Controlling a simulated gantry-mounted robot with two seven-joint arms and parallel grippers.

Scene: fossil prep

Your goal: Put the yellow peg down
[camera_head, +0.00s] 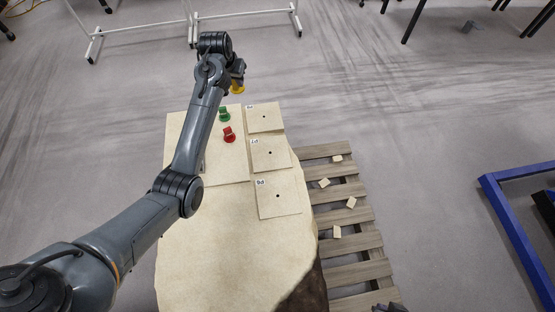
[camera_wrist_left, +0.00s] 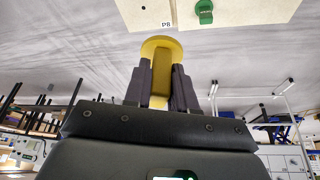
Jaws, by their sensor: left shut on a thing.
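The yellow peg (camera_head: 237,89) is held in my left gripper (camera_head: 237,82), near the far end of the stone-topped table. In the left wrist view the yellow peg (camera_wrist_left: 161,48) sits between the two fingers of my left gripper (camera_wrist_left: 160,88), with its round flange outward. The green peg (camera_head: 224,114) and the red peg (camera_head: 228,134) stand on the pale board (camera_head: 222,165). The green peg also shows in the left wrist view (camera_wrist_left: 204,12). A dark piece at the bottom edge of the head view may be my right gripper (camera_head: 388,307); its fingers cannot be made out.
Several square plates, each with a small hole, lie along the right side: the far plate (camera_head: 264,124), the middle plate (camera_head: 270,161) and the near plate (camera_head: 264,205). A wooden pallet (camera_head: 345,190) with small blocks is right of the table. The table's near part (camera_head: 210,250) is clear.

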